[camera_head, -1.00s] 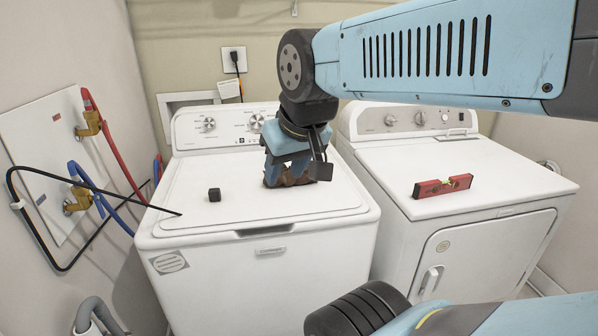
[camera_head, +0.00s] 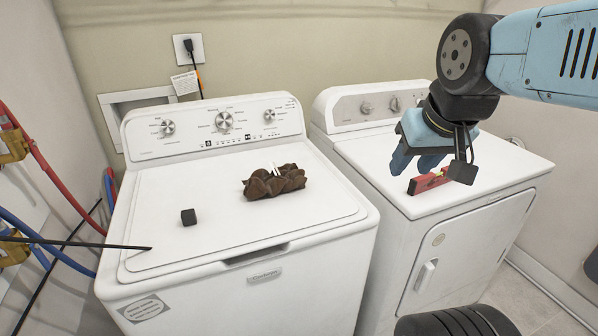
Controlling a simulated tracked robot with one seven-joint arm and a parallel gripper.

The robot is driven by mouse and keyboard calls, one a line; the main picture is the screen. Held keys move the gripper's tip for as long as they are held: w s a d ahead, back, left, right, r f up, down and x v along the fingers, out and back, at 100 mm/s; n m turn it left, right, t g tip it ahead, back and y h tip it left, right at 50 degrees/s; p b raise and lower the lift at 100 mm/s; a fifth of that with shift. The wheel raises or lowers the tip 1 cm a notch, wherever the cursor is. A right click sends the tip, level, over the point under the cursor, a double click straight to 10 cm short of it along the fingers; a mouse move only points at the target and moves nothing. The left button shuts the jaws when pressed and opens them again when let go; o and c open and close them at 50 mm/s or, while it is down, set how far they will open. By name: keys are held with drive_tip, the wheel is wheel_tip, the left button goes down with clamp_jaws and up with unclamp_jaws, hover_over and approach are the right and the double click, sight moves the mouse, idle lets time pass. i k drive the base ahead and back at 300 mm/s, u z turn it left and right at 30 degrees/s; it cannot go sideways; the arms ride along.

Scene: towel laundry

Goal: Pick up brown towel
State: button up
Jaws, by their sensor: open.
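The brown towel (camera_head: 274,183) lies crumpled on the lid of the left washing machine (camera_head: 160,215), right of the lid's middle. Nothing covers it. My gripper (camera_head: 417,165) is well to the right of the towel, over the front left part of the right machine's top (camera_head: 480,165).
A small black cube (camera_head: 188,217) sits on the left machine's lid, left of the towel. The red level (camera_head: 430,181) lies on the right machine. A gap separates the two machines. Red hose (camera_head: 55,175) and blue hoses run along the left wall.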

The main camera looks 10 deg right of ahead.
sight(288, 178)
drive_tip(key=u, duration=0.1)
drive_tip(key=i, duration=0.15)
drive_tip(key=z, duration=1.65)
drive_tip(key=k, duration=1.6)
drive_tip(key=u, duration=0.9)
drive_tip(key=i, duration=1)
drive_tip(key=u, duration=0.05)
